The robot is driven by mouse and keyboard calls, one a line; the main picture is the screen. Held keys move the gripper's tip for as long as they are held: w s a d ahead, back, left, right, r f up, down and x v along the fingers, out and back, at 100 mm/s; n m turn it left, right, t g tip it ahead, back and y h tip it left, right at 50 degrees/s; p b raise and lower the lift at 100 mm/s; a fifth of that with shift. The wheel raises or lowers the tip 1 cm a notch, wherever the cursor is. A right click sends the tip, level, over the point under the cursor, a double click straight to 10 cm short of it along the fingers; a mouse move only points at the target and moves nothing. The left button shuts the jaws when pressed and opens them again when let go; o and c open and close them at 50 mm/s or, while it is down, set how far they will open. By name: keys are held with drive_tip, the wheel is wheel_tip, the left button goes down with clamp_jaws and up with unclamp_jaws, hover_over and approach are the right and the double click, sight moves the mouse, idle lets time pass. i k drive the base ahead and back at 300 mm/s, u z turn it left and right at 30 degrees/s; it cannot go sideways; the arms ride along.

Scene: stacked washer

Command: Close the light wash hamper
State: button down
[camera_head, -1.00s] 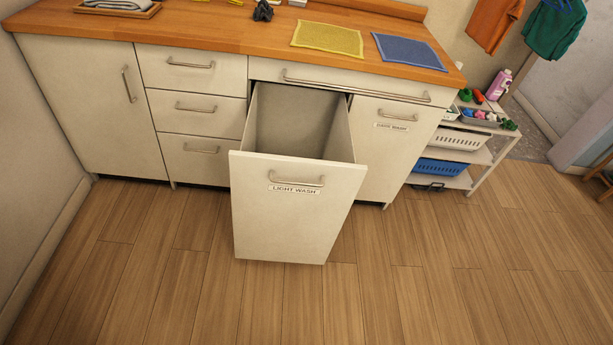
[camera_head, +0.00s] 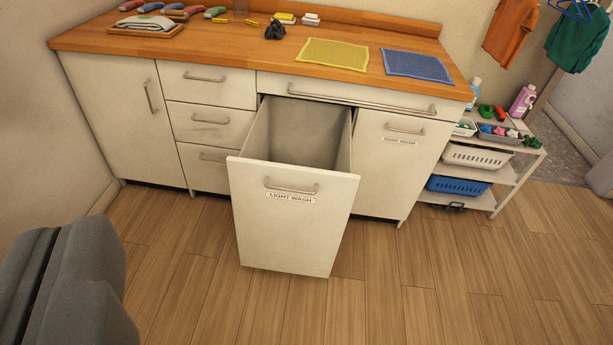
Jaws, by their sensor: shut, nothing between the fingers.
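The light wash hamper (camera_head: 293,225) is a pale front panel with a bar handle (camera_head: 291,186) and a "LIGHT WASH" label. It stands pulled out of the cabinet, and its grey bin (camera_head: 308,130) shows open and empty as far as I see. My gripper (camera_head: 66,250) shows as a dark grey shape at the lower left edge, partly cut off by the frame. It is shut, empty and well left of the hamper, not touching it.
The dark wash front (camera_head: 385,165) is closed on the right. Closed drawers (camera_head: 210,121) and a cupboard door (camera_head: 125,115) are on the left. A wooden counter (camera_head: 235,62) runs above. A shelf rack (camera_head: 505,180) stands at right. The floor (camera_head: 440,290) in front is clear.

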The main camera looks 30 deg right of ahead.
sight(294, 186)
drive_tip(key=z, duration=0.45)
drive_tip(key=i, duration=1)
drive_tip(key=u, duration=0.05)
